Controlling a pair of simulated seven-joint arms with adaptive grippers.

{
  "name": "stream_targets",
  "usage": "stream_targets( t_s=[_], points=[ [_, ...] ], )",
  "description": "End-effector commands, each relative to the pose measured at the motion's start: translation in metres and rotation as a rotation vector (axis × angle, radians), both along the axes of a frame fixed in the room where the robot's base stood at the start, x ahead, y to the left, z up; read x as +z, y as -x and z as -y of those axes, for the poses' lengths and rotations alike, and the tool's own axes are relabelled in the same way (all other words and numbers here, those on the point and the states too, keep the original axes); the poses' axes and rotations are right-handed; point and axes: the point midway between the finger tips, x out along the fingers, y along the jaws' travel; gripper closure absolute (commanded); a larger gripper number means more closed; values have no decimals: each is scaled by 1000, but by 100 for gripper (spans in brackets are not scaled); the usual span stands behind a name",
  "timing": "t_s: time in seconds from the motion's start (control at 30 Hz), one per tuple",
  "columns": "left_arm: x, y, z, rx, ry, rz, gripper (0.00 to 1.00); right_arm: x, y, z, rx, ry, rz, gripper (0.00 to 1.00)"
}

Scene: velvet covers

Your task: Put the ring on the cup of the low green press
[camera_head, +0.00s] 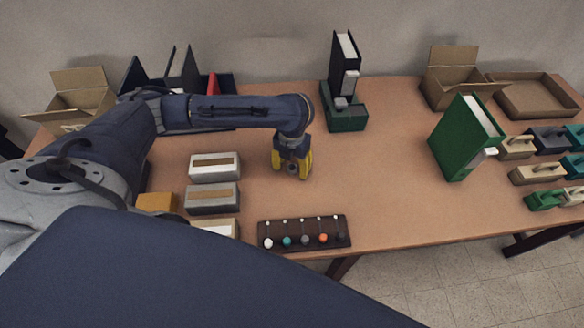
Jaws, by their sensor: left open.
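My left gripper (293,172) has yellow fingers and points down over the middle of the table, open, with nothing visible between the fingers. I cannot make out a ring. No part is clearly a press with a cup. A low dark green base (346,120) with a tall black upright stands at the back, beyond and right of my left gripper. A large green upright block (455,142) with a white side stands farther right. A small green handled block (545,200) lies at the far right. My right gripper is not in view.
A dark rack (305,244) with several coloured knobs lies at the front edge. Grey boxes (212,195) stand left of the gripper. Cardboard boxes (455,85) and a tray (540,97) sit at the back right. The table (385,180) is clear right of the gripper.

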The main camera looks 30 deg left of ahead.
Motion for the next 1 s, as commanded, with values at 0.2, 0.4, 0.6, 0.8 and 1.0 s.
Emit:
stream_targets(
  t_s=[0.2,0.4,0.6,0.8,1.0],
  points=[
    [0,0,0,0,0,0,59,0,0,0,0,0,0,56],
    [0,0,0,0,0,0,83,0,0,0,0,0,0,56],
    [0,0,0,0,0,0,96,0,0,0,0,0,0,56],
    [0,0,0,0,0,0,99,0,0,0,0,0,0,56],
    [3,0,0,-1,0,1,99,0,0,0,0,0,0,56]
  ],
)
